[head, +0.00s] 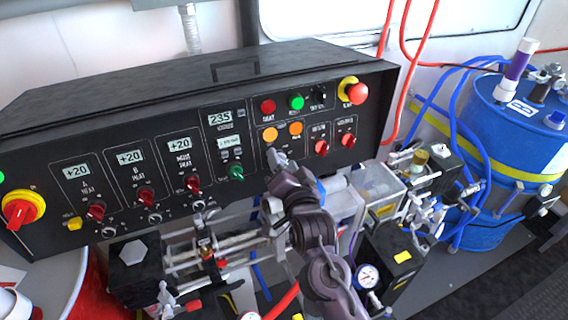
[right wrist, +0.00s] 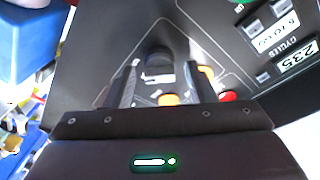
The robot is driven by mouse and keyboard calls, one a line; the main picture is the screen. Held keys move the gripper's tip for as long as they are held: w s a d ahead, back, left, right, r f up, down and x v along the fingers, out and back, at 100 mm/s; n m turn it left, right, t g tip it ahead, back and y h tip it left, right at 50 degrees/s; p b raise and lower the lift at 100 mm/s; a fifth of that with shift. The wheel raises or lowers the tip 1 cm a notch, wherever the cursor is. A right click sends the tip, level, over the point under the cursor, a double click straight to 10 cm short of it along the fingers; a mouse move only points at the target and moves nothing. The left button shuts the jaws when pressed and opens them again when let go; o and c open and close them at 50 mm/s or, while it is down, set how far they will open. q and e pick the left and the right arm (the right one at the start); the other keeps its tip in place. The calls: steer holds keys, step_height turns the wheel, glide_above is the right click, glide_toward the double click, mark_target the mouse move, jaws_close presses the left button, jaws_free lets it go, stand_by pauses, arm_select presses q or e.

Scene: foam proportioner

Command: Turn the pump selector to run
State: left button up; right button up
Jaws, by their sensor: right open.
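The control panel (head: 215,165) carries several knobs, lamps and displays. My right gripper (head: 277,160) is at the panel's face, just below two orange lamps (head: 283,131), and its hand hides the spot behind it. In the right wrist view my right gripper (right wrist: 161,70) is open. A dark knob (right wrist: 158,61), which looks like the pump selector, sits between its two fingertips. I cannot tell whether the fingers touch it. The knob's pointer direction is too dark to read. My left gripper is not in view.
A green knob (head: 236,172) lies left of my right gripper, and red knobs (head: 321,148) lie to its right. A red emergency button (head: 357,93) is at the panel's upper right. Pump hardware (head: 205,252) stands below the panel. A blue drum (head: 510,140) with hoses stands at right.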

steer(key=b+v, duration=0.2)
steer(key=v, duration=0.5)
steer(key=shift+s+b, duration=0.3)
steer(key=shift+s, duration=0.15)
steer(key=shift+d, duration=0.1)
